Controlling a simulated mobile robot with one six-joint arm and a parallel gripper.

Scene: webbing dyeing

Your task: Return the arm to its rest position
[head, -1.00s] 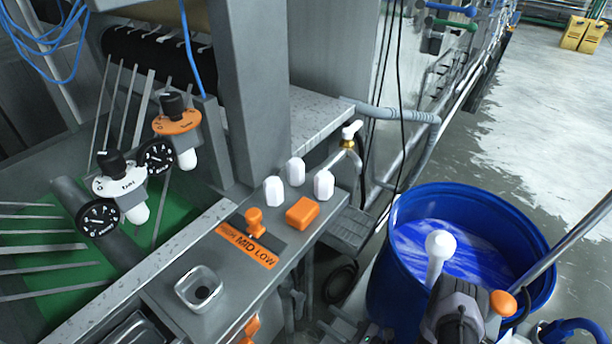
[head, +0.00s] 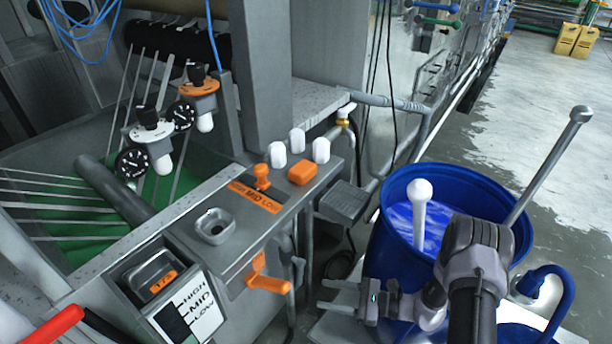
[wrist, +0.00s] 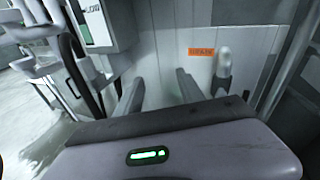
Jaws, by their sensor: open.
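My gripper (head: 323,295) is in the lower middle of the head view, at the end of my dark grey arm (head: 478,265). It points left, and its two fingers are apart with nothing seen between them. In the head view it shows in front of the lower part of the blue barrel (head: 384,272), below the grey control panel. In the wrist view the two fingers (wrist: 157,88) also stand apart and empty, facing a pale panel with an orange label (wrist: 201,51). I cannot tell whether the gripper touches anything.
The barrel holds blue liquid and a white-knobbed stick (head: 420,190). A metal rod (head: 548,168) rises beside my arm. The control panel carries an orange lever (head: 262,177), and an orange handle (head: 268,278) juts from its front. Open floor (head: 560,130) lies at the right.

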